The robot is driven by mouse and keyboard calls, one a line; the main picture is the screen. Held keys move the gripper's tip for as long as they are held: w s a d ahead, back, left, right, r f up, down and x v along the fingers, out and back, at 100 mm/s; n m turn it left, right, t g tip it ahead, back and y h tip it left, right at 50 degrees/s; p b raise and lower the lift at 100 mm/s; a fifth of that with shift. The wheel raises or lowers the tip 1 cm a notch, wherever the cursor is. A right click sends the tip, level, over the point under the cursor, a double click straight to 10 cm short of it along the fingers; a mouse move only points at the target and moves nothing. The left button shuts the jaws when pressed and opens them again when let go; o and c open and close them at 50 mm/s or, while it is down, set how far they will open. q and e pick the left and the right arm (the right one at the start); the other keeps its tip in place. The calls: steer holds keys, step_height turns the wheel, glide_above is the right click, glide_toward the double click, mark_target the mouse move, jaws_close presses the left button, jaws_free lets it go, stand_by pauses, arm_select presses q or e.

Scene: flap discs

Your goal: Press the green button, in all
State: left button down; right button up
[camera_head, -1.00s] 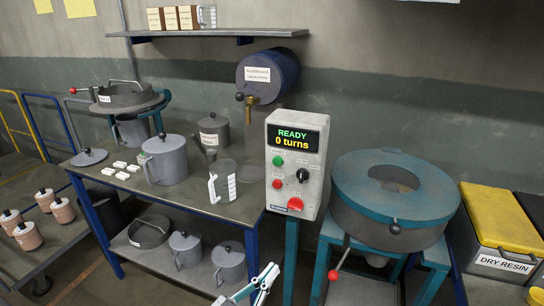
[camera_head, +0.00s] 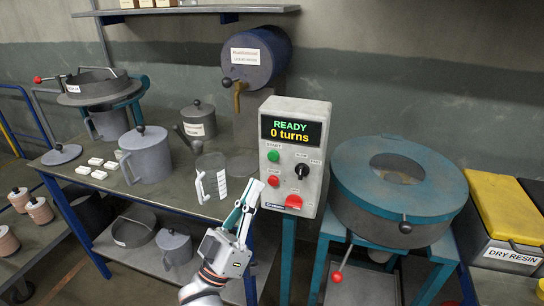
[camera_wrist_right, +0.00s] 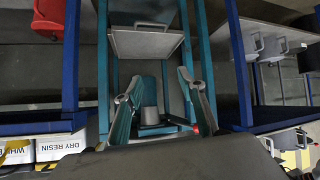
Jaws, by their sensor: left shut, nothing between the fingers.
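The green button (camera_head: 273,156) is on the upper left of the grey control box (camera_head: 313,190), just under a display (camera_head: 291,129) reading "READY 0 turns". My left gripper (camera_head: 252,184) is shut and empty. In the head view its fingertips point up beside the lower left edge of the box, below and left of the green button; they appear apart from the button. My right gripper (camera_wrist_right: 155,86) shows only in the right wrist view, with its two fingers spread apart and nothing between them. The button is not seen in that view.
A red button (camera_head: 273,181), a black knob (camera_head: 302,171) and a larger red button (camera_head: 293,202) share the box. A measuring jug (camera_head: 211,176) stands on the bench left of my left gripper. A round teal-topped machine (camera_head: 396,195) stands to the right.

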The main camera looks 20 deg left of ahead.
mark_target(273, 156)
arm_select(q)
steer(key=shift+w, duration=0.1)
steer(key=shift+w+d+b, duration=0.1)
steer(key=shift+w+b, duration=1.05)
steer(key=shift+w, duration=3.25)
steer(key=shift+w, duration=0.4)
